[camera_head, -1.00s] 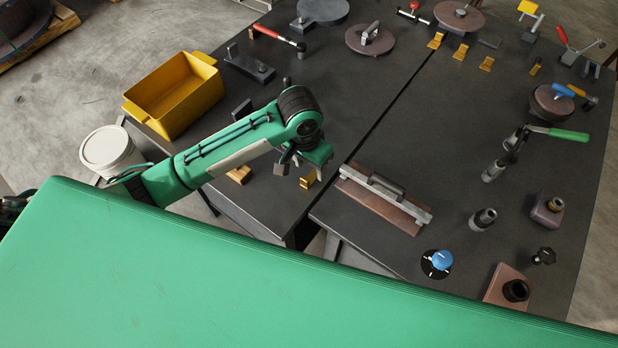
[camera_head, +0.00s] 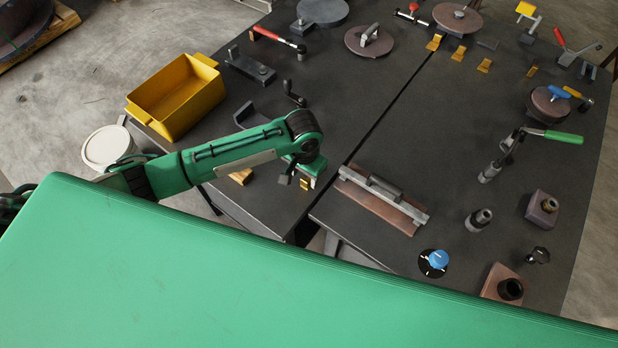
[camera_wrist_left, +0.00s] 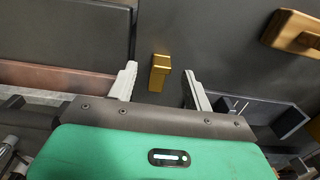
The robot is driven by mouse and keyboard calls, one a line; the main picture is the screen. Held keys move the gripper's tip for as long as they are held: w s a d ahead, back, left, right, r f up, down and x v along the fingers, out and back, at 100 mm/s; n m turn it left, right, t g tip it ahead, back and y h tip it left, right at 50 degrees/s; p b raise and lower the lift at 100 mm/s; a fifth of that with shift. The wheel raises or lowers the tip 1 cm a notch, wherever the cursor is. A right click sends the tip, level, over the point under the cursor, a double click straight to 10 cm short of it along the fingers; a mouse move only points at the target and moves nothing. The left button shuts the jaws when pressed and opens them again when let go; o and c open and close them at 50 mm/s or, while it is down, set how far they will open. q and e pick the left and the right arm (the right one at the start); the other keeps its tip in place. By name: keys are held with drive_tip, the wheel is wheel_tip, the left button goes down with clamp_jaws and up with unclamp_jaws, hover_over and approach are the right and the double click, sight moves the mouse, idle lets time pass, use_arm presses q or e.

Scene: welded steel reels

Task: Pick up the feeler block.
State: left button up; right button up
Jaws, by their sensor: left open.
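A small brass block, which I take to be the feeler block (camera_head: 305,184), stands on the dark bench near its front edge, left of the seam. In the left wrist view the brass block (camera_wrist_left: 160,73) shows between the two pale fingers, with a gap on each side. My left gripper (camera_wrist_left: 159,71) is open around its line of sight; I cannot tell how far above it the tips are. In the head view my left gripper (camera_head: 296,178) is at the block and partly hides it. My right gripper is in no view.
A brown plate with a grey handled bar (camera_head: 383,199) lies right of the seam. A wooden-looking block (camera_head: 240,176) is left of the gripper. A yellow bin (camera_head: 176,97) stands at the left. Several brass pieces (camera_head: 484,66) lie farther back. Mid-bench is mostly clear.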

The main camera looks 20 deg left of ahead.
sight(304, 180)
use_arm(q)
drive_tip(key=f, duration=0.1)
drive_tip(key=f+p, duration=0.1)
drive_tip(key=f, duration=0.1)
drive_tip(key=shift+w+a+f, duration=0.1)
drive_tip(key=shift+w, duration=0.15)
drive_tip(key=shift+f, duration=0.6)
clamp_jaws()
drive_tip(key=shift+r, duration=0.1)
